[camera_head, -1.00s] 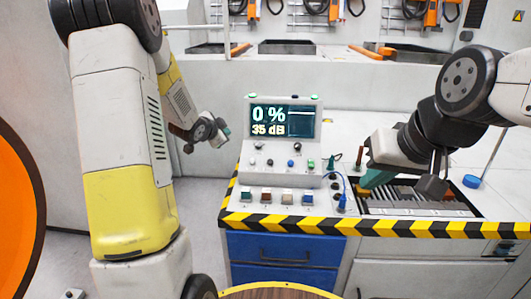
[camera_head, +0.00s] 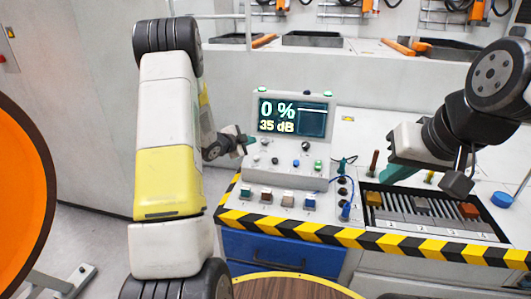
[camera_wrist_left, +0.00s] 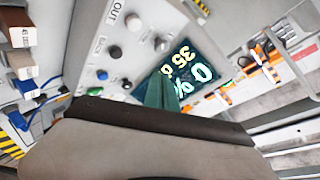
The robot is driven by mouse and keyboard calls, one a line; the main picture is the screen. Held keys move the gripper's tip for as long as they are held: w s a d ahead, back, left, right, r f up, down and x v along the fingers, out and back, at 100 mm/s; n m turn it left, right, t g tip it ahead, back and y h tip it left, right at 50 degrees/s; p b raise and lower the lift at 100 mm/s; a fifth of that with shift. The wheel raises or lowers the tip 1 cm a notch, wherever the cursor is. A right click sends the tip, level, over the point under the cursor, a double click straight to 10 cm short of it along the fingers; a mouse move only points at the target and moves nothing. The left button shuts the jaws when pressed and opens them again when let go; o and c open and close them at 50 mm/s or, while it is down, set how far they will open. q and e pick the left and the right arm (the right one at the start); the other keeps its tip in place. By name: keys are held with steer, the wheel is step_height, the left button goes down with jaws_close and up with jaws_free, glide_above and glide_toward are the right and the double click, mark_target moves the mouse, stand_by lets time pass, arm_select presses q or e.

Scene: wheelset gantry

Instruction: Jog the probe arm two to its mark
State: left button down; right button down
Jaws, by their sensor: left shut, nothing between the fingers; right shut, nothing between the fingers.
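The grey console has a screen (camera_head: 291,115) reading 0 % and 35 dB; it also shows in the left wrist view (camera_wrist_left: 186,75), turned. A recessed bay (camera_head: 432,212) at right holds numbered grey lanes with coloured blocks; which part is probe arm two I cannot tell. My left gripper (camera_head: 247,140) is shut and empty beside the console's left edge; its teal fingers (camera_wrist_left: 162,92) appear before the screen. My right gripper (camera_head: 393,174) is shut and empty above the bay's left end.
Yellow-black striped edging (camera_head: 370,239) runs along the bench front. A blue cable (camera_head: 346,190) and small knobs stand between console and bay. A blue round cap (camera_head: 502,199) lies right of the bay. Dark trays (camera_head: 312,39) stand on the back ledge. An orange disc (camera_head: 25,200) is at far left.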

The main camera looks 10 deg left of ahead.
mark_target(256, 158)
arm_select(q)
steer(key=shift+w+f, duration=0.6)
steer(key=shift+f, duration=0.7)
steer(key=shift+w+f, duration=0.55)
steer(key=shift+f, duration=0.7)
steer(key=shift+w+f, duration=0.6)
steer(key=shift+f, duration=0.7)
steer(key=shift+w+f, duration=0.2)
steer(key=shift+f, duration=0.15)
